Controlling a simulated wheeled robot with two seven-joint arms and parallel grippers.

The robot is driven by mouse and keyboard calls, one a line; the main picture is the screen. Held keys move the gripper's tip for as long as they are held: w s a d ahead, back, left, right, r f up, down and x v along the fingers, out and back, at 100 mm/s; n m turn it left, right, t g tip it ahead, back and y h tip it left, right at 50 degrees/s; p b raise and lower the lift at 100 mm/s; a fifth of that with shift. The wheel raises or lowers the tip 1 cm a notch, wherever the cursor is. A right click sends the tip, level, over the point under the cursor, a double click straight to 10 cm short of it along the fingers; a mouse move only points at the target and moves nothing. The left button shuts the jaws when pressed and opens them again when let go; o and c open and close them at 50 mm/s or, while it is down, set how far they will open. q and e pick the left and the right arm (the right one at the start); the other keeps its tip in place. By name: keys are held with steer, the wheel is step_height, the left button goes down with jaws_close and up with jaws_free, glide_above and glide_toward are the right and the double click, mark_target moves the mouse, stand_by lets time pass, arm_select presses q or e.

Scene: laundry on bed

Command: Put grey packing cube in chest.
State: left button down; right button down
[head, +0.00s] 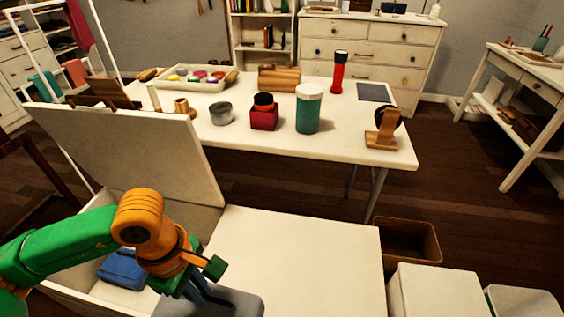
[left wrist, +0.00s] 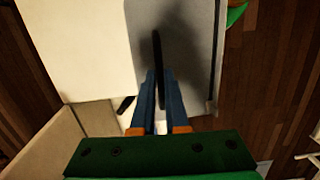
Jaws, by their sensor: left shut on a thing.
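The grey packing cube (head: 245,302) is at the bottom of the head view, partly cut off by the frame. It also fills the upper middle of the left wrist view (left wrist: 195,45), with a dark strap on it. My left gripper (head: 208,288) is shut on the packing cube near its dark strap; its blue fingers (left wrist: 158,80) are close together there. The chest stands at the left with its white lid (head: 130,150) raised. A blue folded item (head: 122,268) lies inside the chest. My right gripper is not in view.
A flat white surface (head: 295,260) lies right of the chest opening. Behind is a white table (head: 350,140) with a green jar (head: 309,108), a red torch (head: 338,72) and a headphone stand (head: 382,128). A brown bin (head: 410,240) stands at the right.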

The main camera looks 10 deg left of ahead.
arm_select(q)
steer(key=m, duration=0.1)
steer(key=w+d+r+m, duration=0.1)
steer(key=m, duration=0.1)
steer(key=shift+m, duration=0.3)
steer(key=m, duration=0.1)
steer(key=r+m, duration=0.1)
steer(key=m, duration=0.1)
steer(key=w+d+m, duration=0.1)
steer(key=m, duration=0.1)
steer(key=shift+w+r+g, duration=0.1)
steer(key=shift+r+g, duration=0.3)
steer(key=r+m, duration=0.1)
steer(key=m, duration=0.1)
steer(key=w+r+m, duration=0.1)
steer(key=m, duration=0.1)
steer(key=shift+d+y, duration=0.2)
steer(key=shift+y, duration=0.2)
step_height(320, 180, up, 17)
steer(key=w+m+p, duration=0.1)
steer(key=m+p, duration=0.3)
steer(key=p, duration=1.3)
steer(key=shift+r+y, duration=0.2)
steer(key=shift+y, duration=0.1)
